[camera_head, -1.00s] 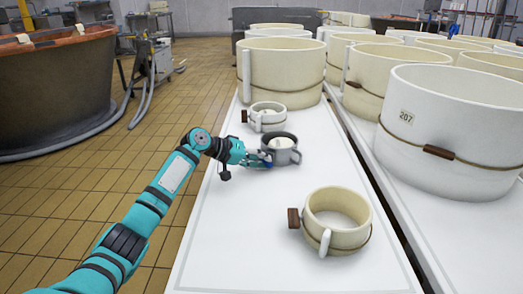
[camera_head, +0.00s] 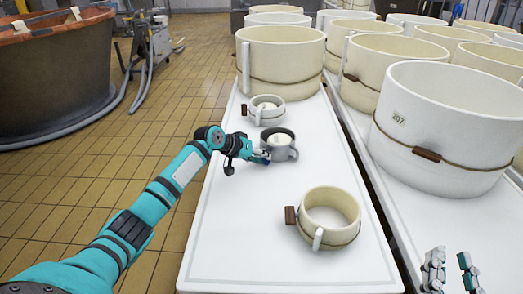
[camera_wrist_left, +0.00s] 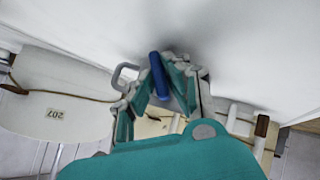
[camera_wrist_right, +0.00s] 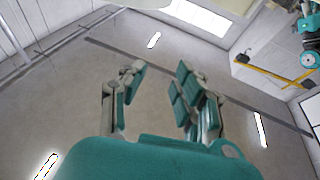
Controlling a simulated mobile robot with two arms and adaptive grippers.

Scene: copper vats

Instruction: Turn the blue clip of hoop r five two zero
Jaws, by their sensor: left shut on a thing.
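A small grey hoop (camera_head: 279,150) with a side handle stands on the white table between two small cream hoops; no number is readable on it. Its blue clip (camera_head: 267,162) is on the side facing my left arm. My left gripper (camera_head: 261,157) is at that clip, shut on it. In the left wrist view the blue clip (camera_wrist_left: 158,75) is a dark blue bar between the fingers of my left gripper (camera_wrist_left: 160,85). My right gripper (camera_head: 451,271) is at the lower right, open and empty; it also shows open in the right wrist view (camera_wrist_right: 158,90).
A cream hoop with a brown clip (camera_head: 328,222) stands nearer on the white table (camera_head: 230,265), and another small cream hoop (camera_head: 266,112) behind. Large hoops, one marked 207 (camera_head: 440,120), fill the right table. A copper vat (camera_head: 55,75) stands at left.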

